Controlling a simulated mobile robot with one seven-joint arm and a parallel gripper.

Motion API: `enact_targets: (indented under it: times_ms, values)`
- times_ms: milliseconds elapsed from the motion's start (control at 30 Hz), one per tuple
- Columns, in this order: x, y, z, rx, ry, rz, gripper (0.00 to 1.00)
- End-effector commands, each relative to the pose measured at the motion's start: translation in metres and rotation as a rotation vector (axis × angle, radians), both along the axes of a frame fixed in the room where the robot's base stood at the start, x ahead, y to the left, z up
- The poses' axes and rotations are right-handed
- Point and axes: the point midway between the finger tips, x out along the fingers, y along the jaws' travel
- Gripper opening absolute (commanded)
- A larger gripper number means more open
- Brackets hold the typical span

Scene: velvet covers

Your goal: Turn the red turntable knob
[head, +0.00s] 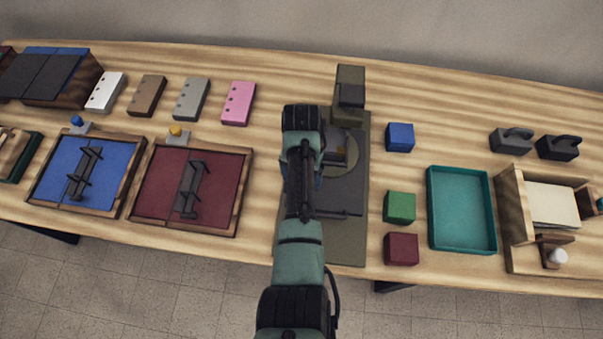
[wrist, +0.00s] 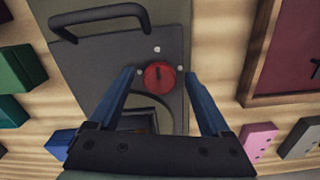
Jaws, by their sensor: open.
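The red turntable knob (wrist: 159,77) is a round disc with a dark slot mark, set on a dark grey panel (wrist: 105,62) in the wrist view. Small white dots sit around it. My gripper (wrist: 158,73) is open, with its blue fingers on either side of the knob. I cannot tell whether they touch it. Part of a round opening shows below the knob. In the head view my arm hides the knob.
A dark bar handle (wrist: 100,18) stands on the panel near the knob. Blue (head: 399,137), green (head: 399,207) and dark red (head: 401,248) cubes and a teal tray (head: 462,248) are to the right. A dark red framed panel (head: 160,185) is to the left.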

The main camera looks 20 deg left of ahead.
Motion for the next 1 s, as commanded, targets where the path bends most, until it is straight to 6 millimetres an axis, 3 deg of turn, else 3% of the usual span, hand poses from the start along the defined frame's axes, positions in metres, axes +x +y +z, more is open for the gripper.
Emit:
enact_targets:
  times_ms: [167,500,700,1000]
  values:
    - [0.001,0.0,0.013,0.001,-0.002,0.0,0.81]
    - [0.001,0.0,0.085,0.001,-0.006,0.0,0.81]
    - [0.001,0.0,0.117,0.001,-0.004,0.0,0.81]
    - [0.0,0.0,0.13,0.001,-0.001,0.0,0.81]
